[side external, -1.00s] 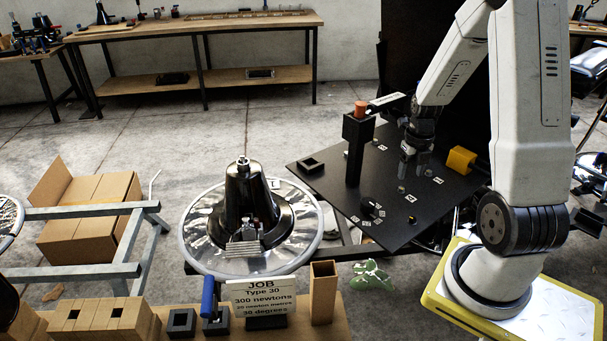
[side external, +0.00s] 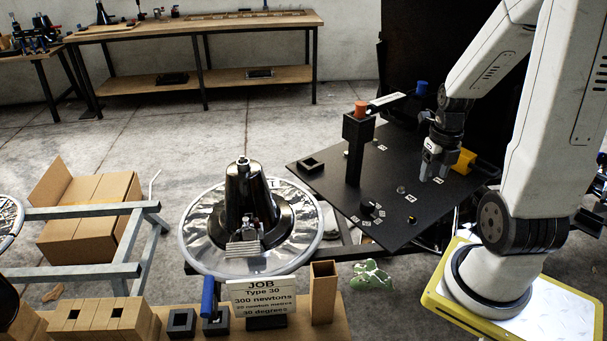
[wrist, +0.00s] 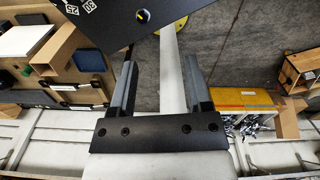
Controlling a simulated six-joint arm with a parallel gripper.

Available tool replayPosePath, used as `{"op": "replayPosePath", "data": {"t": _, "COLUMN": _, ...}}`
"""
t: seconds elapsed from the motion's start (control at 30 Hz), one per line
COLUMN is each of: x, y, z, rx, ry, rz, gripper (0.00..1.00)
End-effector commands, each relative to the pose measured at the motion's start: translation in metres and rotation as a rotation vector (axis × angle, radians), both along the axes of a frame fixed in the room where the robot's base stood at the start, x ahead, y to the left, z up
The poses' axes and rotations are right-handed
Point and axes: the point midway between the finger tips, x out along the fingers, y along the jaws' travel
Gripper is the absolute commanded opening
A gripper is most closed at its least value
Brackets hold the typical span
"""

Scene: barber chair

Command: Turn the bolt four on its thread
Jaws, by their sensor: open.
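A black board (side external: 325,187) carries small bolt-like fittings and white number labels. One grey fitting (side external: 401,190) stands on the board, left of my gripper. A small round hole or fitting with a yellow edge (side external: 412,219) lies near the front edge; one like it shows at the top of the wrist view (wrist: 142,16). The labels are too small to tell which is bolt four. My gripper (side external: 435,177) points down just above the right part of the board. Whatever is directly under the fingertips is hidden.
A black knob (side external: 368,206) sits near the front edge, and a yellow block (side external: 463,160) is close behind my gripper. A black chair base (side external: 245,195) stands to the left.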

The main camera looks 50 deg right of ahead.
Motion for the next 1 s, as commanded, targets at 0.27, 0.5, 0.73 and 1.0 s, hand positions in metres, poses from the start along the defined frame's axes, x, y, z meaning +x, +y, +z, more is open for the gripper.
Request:
{"op": "replayPosePath", "data": {"t": 0.27, "x": -0.017, "y": 0.013, "z": 0.01, "rx": -0.001, "ry": -0.001, "rz": -0.001, "gripper": 0.63}}
{"op": "replayPosePath", "data": {"t": 0.5, "x": -0.024, "y": 0.019, "z": 0.013, "rx": -0.001, "ry": -0.001, "rz": 0.0, "gripper": 0.63}}
{"op": "replayPosePath", "data": {"t": 0.73, "x": -0.025, "y": 0.019, "z": 0.014, "rx": 0.0, "ry": 0.0, "rz": 0.0, "gripper": 0.63}}
{"op": "replayPosePath", "data": {"t": 1.0, "x": -0.025, "y": 0.019, "z": 0.013, "rx": 0.0, "ry": 0.0, "rz": 0.013, "gripper": 0.63}}
